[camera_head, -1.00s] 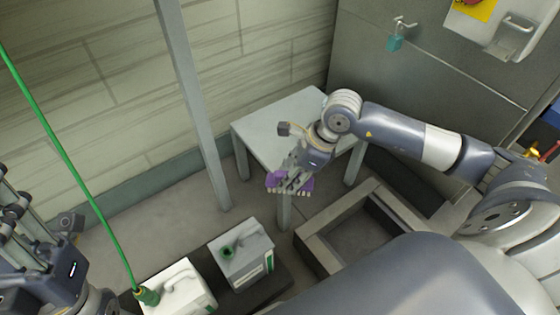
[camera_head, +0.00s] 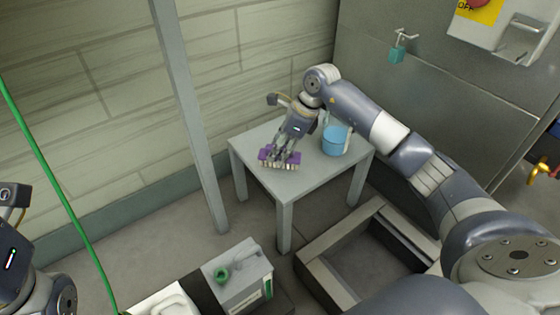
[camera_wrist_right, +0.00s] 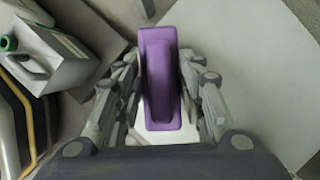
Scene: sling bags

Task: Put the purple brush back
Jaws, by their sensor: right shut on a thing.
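The purple brush (camera_head: 267,155) is held in my right gripper (camera_head: 284,154), over the front left part of the small grey table (camera_head: 312,178). Its pale bristles face down; I cannot tell whether they touch the tabletop. In the right wrist view the purple brush (camera_wrist_right: 160,75) sits lengthwise between the two fingers of my right gripper (camera_wrist_right: 160,100), which are shut on it. My left arm shows at the left edge of the head view, but its fingertips are not visible.
A blue bucket (camera_head: 335,141) stands on the table's right part, close to my right arm. A grey post (camera_head: 190,110) rises left of the table. Canisters (camera_head: 240,277) stand on the floor in front, and a low square frame (camera_head: 325,283) lies to the right.

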